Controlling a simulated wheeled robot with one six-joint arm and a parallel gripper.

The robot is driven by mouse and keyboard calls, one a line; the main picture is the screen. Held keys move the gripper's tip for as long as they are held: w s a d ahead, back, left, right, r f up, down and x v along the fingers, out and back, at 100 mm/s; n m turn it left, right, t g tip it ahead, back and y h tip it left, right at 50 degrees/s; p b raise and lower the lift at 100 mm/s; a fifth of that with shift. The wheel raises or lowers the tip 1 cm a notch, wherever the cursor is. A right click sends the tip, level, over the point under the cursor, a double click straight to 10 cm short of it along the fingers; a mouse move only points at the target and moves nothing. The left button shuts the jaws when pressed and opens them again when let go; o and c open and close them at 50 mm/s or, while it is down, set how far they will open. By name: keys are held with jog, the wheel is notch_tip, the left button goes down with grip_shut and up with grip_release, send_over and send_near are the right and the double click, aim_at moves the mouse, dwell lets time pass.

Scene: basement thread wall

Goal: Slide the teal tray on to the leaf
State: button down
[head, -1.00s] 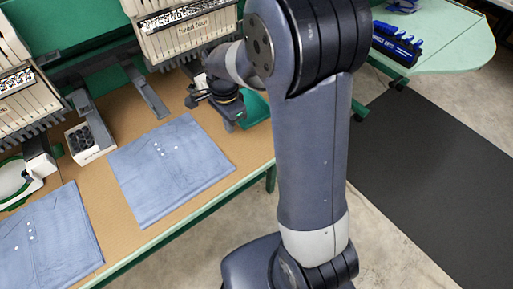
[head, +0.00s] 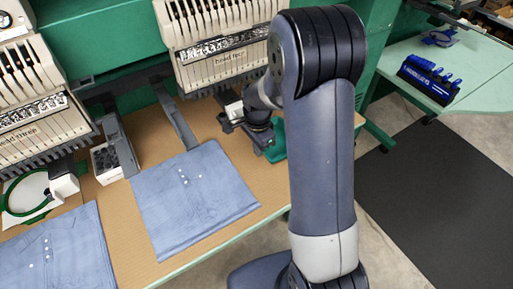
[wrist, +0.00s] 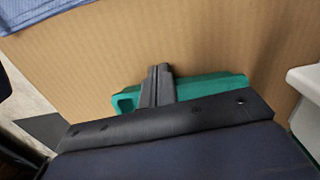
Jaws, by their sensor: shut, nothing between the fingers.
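The teal tray (head: 279,143) lies on the brown worktop near its right end, partly hidden behind my arm in the head view. In the wrist view the teal tray (wrist: 212,87) shows as a strip beyond the dark gripper body, which hides the rest. My gripper (wrist: 159,72) is shut, its two fingers together and empty. The fingers cross over the tray's edge in the picture; I cannot tell whether they touch it. In the head view my gripper (head: 261,138) is low over the worktop beside the tray. The pale green leaf (head: 473,72) is at upper right.
A blue rack (head: 430,82) stands on the leaf, with another blue item (head: 440,38) behind it. Folded blue shirts (head: 195,200) lie on the worktop to the left. Embroidery heads (head: 215,42) overhang the worktop. A dark mat (head: 435,195) covers floor at right.

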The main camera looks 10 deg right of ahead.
jog(key=w+d, duration=0.1)
jog(key=d, duration=0.2)
jog(key=w+d, duration=0.1)
jog(key=d, duration=0.2)
jog(key=w+d, duration=0.1)
jog(key=d, duration=0.3)
jog(key=shift+w, duration=0.4)
jog(key=shift+a, duration=0.15)
